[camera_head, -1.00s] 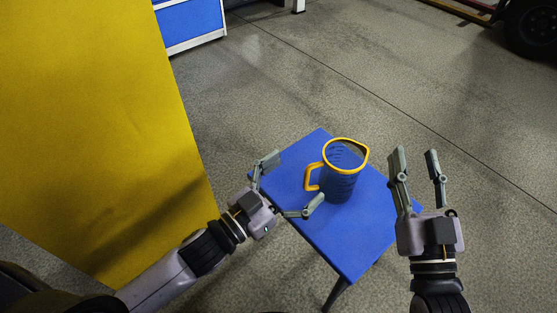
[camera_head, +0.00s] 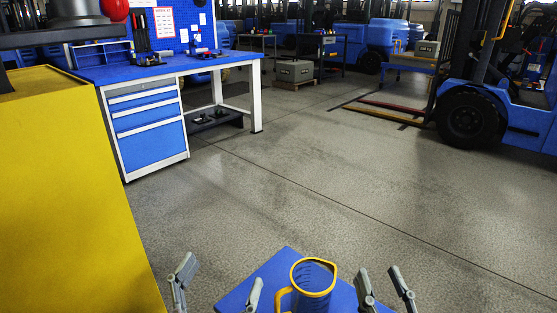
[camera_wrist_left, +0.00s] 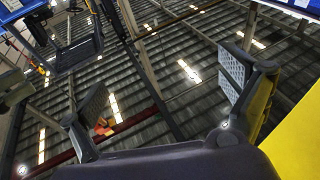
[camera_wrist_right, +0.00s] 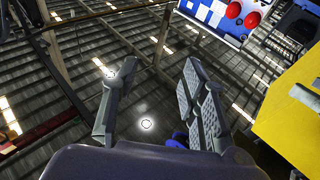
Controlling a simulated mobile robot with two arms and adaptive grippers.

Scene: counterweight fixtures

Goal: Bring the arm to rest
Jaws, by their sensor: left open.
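My left gripper (camera_head: 221,272) is open and empty, left of the blue pitcher (camera_head: 318,277) with a yellow rim and handle. Only its fingers show at the bottom of the head view. In the left wrist view its two fingers (camera_wrist_left: 160,85) stand wide apart with the roof beyond. My right gripper (camera_head: 380,271) is open and empty, right of the pitcher. Its parted fingers (camera_wrist_right: 150,80) also face the roof in the right wrist view. The pitcher stands upright on a small blue table (camera_head: 262,280); its lower part is cut off by the frame. Both arms are mostly out of view.
A tall yellow surface (camera_head: 70,190) fills the left side. A blue workbench (camera_head: 150,125) with drawers stands behind it. A forklift (camera_head: 490,110) is at the far right. The grey floor (camera_head: 310,160) between is largely clear.

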